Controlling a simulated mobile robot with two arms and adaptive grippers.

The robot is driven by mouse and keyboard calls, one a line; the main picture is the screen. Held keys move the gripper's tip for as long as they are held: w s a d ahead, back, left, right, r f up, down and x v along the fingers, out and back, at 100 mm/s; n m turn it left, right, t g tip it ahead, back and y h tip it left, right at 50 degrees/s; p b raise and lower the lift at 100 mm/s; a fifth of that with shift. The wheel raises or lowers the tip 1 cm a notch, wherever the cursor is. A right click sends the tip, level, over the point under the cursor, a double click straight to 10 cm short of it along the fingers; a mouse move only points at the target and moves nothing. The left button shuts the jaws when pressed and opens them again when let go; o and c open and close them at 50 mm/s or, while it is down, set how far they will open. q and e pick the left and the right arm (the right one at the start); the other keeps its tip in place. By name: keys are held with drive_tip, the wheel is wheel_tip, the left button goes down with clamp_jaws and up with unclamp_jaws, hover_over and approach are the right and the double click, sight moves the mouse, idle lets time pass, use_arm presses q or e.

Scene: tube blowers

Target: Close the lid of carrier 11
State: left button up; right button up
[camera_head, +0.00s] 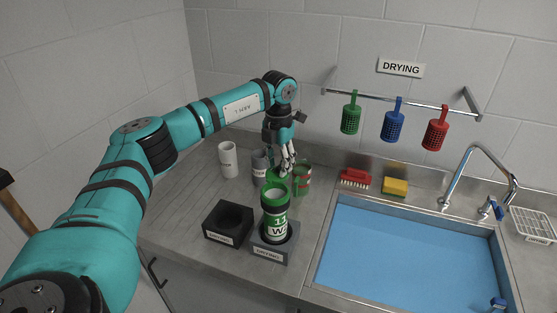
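The carrier labelled 11 (277,226) is a green and white cylinder with a dark label. It stands upright in a grey holder (268,255) on the counter. Its top looks open, showing a pale round inside. A green piece (275,174), which looks like its raised lid, shows just behind the top. My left gripper (286,168) points down right behind the carrier, at that green piece. Its fingertips overlap the green, and I cannot tell whether they touch or grip it. My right gripper is not in view.
An empty black holder (213,233) stands left of the carrier. A white cylinder (228,160), a grey one (259,167) and a green-and-red one (302,180) stand behind. Right are a red brush (355,179), yellow sponge (395,186), blue sink (408,250) and hanging baskets (393,127).

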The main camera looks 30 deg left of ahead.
use_arm(q)
drive_tip(key=shift+f, duration=0.2)
clamp_jaws()
